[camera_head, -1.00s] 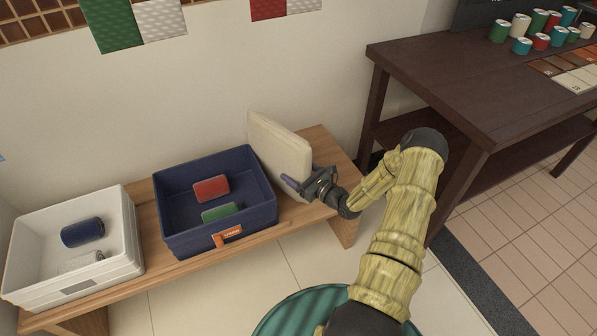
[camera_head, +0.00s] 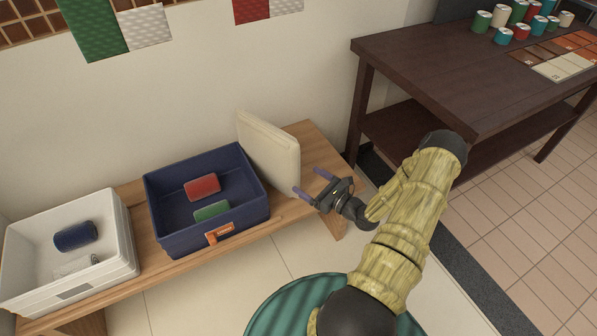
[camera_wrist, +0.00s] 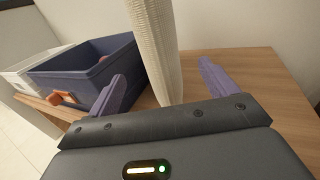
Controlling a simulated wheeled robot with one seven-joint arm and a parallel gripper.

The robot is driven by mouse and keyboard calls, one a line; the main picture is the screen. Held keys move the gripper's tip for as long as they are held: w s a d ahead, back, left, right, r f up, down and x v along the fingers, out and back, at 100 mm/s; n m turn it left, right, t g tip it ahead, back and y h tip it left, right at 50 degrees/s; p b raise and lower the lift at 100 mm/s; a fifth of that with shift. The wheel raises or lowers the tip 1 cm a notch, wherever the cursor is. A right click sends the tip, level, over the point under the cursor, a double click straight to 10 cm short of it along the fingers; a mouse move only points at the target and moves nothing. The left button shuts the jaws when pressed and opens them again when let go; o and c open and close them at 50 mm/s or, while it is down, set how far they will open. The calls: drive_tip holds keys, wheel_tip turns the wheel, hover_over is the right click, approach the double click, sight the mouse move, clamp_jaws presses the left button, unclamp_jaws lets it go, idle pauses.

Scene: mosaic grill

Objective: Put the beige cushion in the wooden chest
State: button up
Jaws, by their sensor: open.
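The beige cushion (camera_head: 268,152) stands on edge on the wooden bench, against the right side of the blue bin. In the wrist view the cushion (camera_wrist: 155,50) rises beyond and between my two fingers. My gripper (camera_head: 309,184) is open and empty, just to the right of the cushion's near edge and apart from it. In the wrist view my gripper (camera_wrist: 165,85) has its purple fingers spread wide on either side of the cushion's edge. No wooden chest can be made out in these frames.
The wooden bench (camera_head: 310,140) also bears the blue bin (camera_head: 165,222), with a red and a green block inside, and a white bin (camera_head: 125,235) holding a dark blue roll. A dark table (camera_head: 420,60) with several cups stands at the right. Bare bench lies right of the cushion.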

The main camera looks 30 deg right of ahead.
drive_tip(key=shift+v, duration=1.1)
